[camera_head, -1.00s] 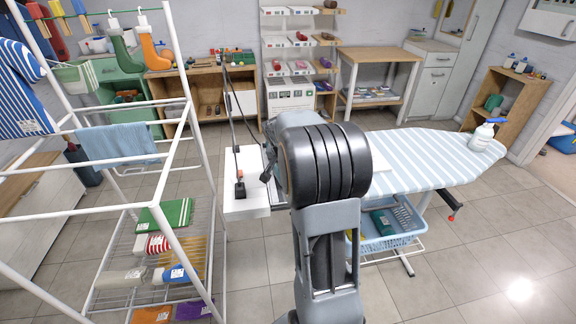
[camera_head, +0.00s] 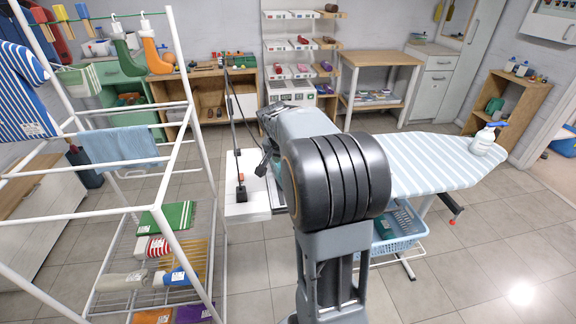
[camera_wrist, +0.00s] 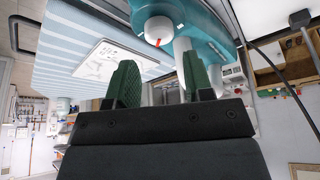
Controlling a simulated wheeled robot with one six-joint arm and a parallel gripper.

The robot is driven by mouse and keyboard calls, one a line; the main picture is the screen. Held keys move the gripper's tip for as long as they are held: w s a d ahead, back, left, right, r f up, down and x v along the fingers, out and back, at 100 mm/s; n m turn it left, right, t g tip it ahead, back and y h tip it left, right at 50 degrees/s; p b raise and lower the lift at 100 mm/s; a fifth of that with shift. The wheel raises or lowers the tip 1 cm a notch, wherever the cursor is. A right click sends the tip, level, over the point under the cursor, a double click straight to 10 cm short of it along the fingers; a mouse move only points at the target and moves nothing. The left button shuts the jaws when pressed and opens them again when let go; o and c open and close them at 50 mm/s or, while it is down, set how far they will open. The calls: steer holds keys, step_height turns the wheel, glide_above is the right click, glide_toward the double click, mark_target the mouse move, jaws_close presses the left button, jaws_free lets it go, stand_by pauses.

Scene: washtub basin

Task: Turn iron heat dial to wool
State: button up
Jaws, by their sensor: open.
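In the wrist view, the teal iron (camera_wrist: 205,25) fills the upper right. A round white dial (camera_wrist: 157,28) with a red mark at its lower edge shows on the iron. My gripper (camera_wrist: 160,80) is open, with its two green-padded fingers apart and nothing held between them. The dial lies beyond the fingertips, roughly between them in the picture, and I see no contact. Small print on the dial cannot be read. In the head view my arm hides the iron and the fingers.
The striped ironing board (camera_head: 440,160) carries a white spray bottle (camera_head: 484,138) at its right end. A white card (camera_wrist: 103,60) lies on the board in the wrist view. A blue basket (camera_head: 395,240) sits beneath. A white drying rack (camera_head: 185,160) stands left.

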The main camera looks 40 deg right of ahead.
steer(key=v, duration=0.7)
steer(key=shift+a+r, duration=0.15)
steer(key=shift+r, duration=0.2)
steer(key=s+a+n+t+y+p, duration=0.1)
steer(key=s+a+n+y+p, duration=0.2)
steer(key=s+a+n+p, duration=0.5)
steer(key=s+a+f+n, duration=0.1)
steer(key=s+a+n, duration=0.2)
steer(key=s+a, duration=0.4)
steer(key=shift+s+a+n+y, duration=0.3)
steer(key=shift+a+y, duration=0.1)
steer(key=shift+a, duration=1.35)
